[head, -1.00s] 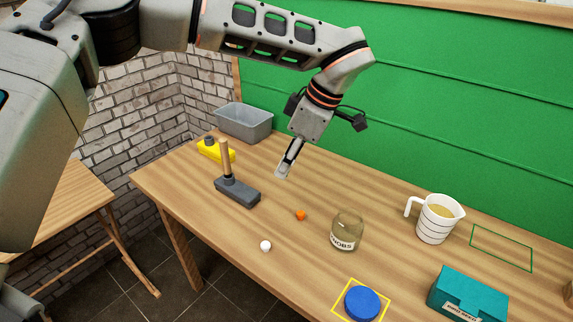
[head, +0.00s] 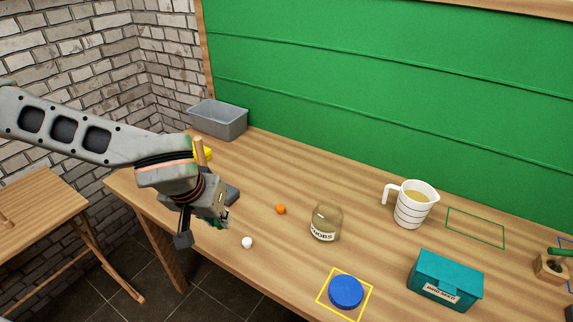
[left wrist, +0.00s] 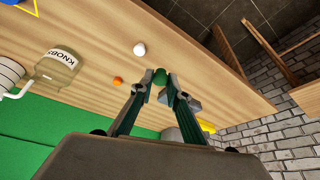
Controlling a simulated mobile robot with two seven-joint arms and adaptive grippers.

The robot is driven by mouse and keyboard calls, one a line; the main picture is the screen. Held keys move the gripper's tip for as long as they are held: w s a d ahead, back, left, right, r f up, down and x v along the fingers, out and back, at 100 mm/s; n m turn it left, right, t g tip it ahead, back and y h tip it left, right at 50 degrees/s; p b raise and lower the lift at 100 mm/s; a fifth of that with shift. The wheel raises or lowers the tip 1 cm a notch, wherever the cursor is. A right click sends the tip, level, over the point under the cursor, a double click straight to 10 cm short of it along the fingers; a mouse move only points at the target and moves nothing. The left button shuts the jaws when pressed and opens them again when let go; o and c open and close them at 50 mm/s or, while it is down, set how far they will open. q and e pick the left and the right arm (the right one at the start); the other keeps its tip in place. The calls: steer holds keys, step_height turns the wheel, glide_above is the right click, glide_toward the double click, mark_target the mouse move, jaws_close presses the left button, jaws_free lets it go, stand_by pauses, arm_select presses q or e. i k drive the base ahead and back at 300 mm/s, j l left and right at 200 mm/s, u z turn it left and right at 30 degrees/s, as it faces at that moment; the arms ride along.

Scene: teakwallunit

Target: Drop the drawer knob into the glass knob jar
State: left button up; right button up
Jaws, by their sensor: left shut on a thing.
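My left gripper (head: 218,222) is over the table's front left part, left of the white knob (head: 247,242). In the left wrist view, a round green knob (left wrist: 159,77) is between its fingertips (left wrist: 160,82), and the gripper is shut on it. The glass knob jar (head: 326,222), labelled KNOBS, stands upright with an open top to the gripper's right; it also shows in the left wrist view (left wrist: 57,67). An orange knob (head: 281,209) lies left of the jar. My right gripper is not in view.
A mallet (head: 200,152) and a yellow object (head: 203,154) are partly hidden behind my left arm. A grey bin (head: 218,121) stands at the back left. A striped measuring jug (head: 412,205), a blue lid (head: 346,291) and a teal box (head: 444,281) are right of the jar.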

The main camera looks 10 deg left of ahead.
mark_target(321, 233)
steer(key=i+j+z, duration=0.15)
steer(key=j+z, duration=0.3)
steer(key=i+j+z, duration=0.15)
steer(key=j+z, duration=1.2)
